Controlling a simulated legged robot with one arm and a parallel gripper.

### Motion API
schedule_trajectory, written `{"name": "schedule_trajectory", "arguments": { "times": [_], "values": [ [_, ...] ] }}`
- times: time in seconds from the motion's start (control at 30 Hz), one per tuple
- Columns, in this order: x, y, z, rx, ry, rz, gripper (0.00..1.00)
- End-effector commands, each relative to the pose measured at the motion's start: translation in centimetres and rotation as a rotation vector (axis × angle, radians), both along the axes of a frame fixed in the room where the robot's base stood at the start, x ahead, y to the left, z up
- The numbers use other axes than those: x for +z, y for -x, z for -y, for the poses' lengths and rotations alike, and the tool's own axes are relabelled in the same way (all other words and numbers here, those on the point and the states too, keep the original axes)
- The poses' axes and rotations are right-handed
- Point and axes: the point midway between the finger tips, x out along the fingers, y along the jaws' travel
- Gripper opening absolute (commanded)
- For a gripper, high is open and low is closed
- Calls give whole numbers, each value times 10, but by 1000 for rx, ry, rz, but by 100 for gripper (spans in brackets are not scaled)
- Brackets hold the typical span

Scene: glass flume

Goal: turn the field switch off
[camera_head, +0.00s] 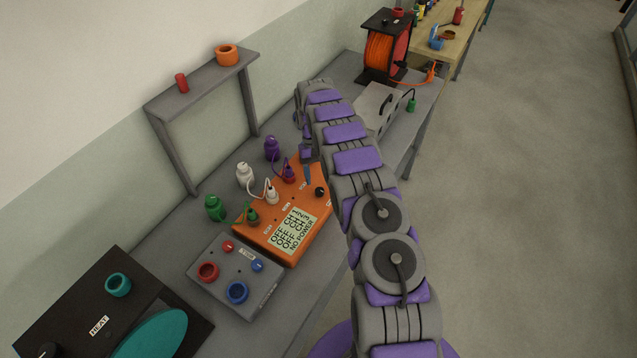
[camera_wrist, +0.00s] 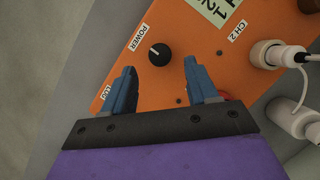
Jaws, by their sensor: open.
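No switch labelled "field" can be read in either view. In the head view my gripper (camera_head: 307,170) is partly hidden by my arm.
White, purple and green bottles (camera_head: 245,176) with cabled plugs stand behind the orange box. A grey box (camera_head: 235,276) with red and blue rings sits in front, beside a black heater (camera_head: 95,310). A grey unit (camera_head: 376,103) and an orange cable reel (camera_head: 387,50) stand farther back. A shelf (camera_head: 205,85) overhangs.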

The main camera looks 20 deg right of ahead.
Motion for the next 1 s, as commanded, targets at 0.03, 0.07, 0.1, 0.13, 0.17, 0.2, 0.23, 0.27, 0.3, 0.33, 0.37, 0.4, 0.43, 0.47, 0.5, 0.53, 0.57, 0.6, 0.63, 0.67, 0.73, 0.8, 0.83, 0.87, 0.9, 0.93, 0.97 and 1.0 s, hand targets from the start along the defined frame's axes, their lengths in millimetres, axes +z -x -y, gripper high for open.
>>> {"name": "schedule_trajectory", "arguments": {
  "times": [0.03,0.07,0.1,0.13,0.17,0.2,0.23,0.27,0.3,0.33,0.37,0.4,0.43,0.47,0.5,0.53,0.57,0.6,0.63,0.67,0.73,0.8,0.83,0.87,0.9,0.93,0.97,1.0],
  "values": [
    [8,-4,0,1,0,3,58],
    [12,-6,0,1,0,3,58],
    [18,-8,0,1,0,4,58],
    [20,-10,0,1,0,4,58],
    [23,-11,0,1,0,3,58],
    [27,-12,0,2,-1,2,58],
    [30,-14,0,2,-1,3,58],
    [33,-15,0,2,0,4,58],
    [37,-17,0,2,0,5,58],
    [39,-18,0,2,0,4,58],
    [42,-18,0,1,1,2,58],
    [47,-19,0,1,-2,-1,58],
    [49,-19,0,1,-3,-2,58],
    [50,-20,0,1,-4,-3,58],
    [51,-20,0,0,-5,-2,58],
    [53,-21,0,0,-6,-2,58],
    [54,-22,0,0,-5,-1,58],
    [56,-23,-1,1,-6,-1,58],
    [57,-23,-1,2,-6,-1,58],
    [58,-24,-1,1,-7,-1,58],
    [60,-24,-1,1,-7,-2,58],
    [61,-25,-1,1,-8,-2,58],
    [62,-25,-1,1,-8,-2,58],
    [63,-26,-1,1,-8,-1,58],
    [65,-27,0,1,-7,-1,58],
    [66,-27,0,1,-7,-1,58],
    [67,-28,0,1,-7,0,58],
    [68,-28,0,2,-6,1,58]
  ]
}}
